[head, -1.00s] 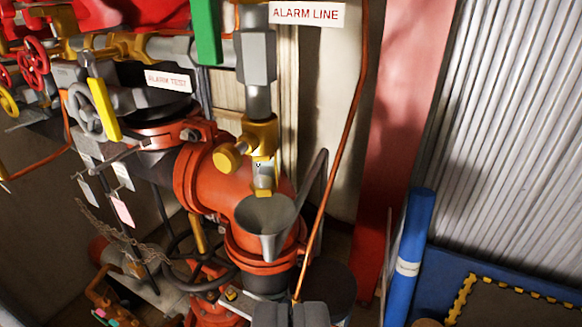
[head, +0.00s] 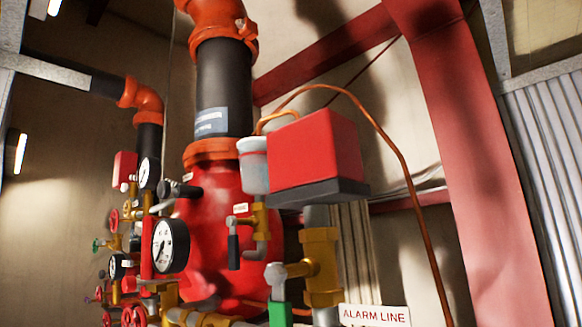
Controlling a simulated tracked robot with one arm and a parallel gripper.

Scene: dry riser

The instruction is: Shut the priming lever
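A small brass valve (head: 258,217) sits in front of the red riser body, with a dark lever (head: 233,250) hanging straight down at its left side. A small white tag (head: 240,209) with red lettering is above the lever; its words are too small to read, so I cannot confirm that this is the priming lever. A green lever (head: 279,314) on a larger brass valve (head: 320,265) hangs down at the bottom edge and is partly cut off. My gripper is not in view.
A red box (head: 315,150) and a clear cup (head: 254,167) stand just above the small valve. A gauge (head: 171,245) is to its left. A copper tube (head: 405,180) arcs down on the right. The ALARM LINE sign (head: 374,315) is below.

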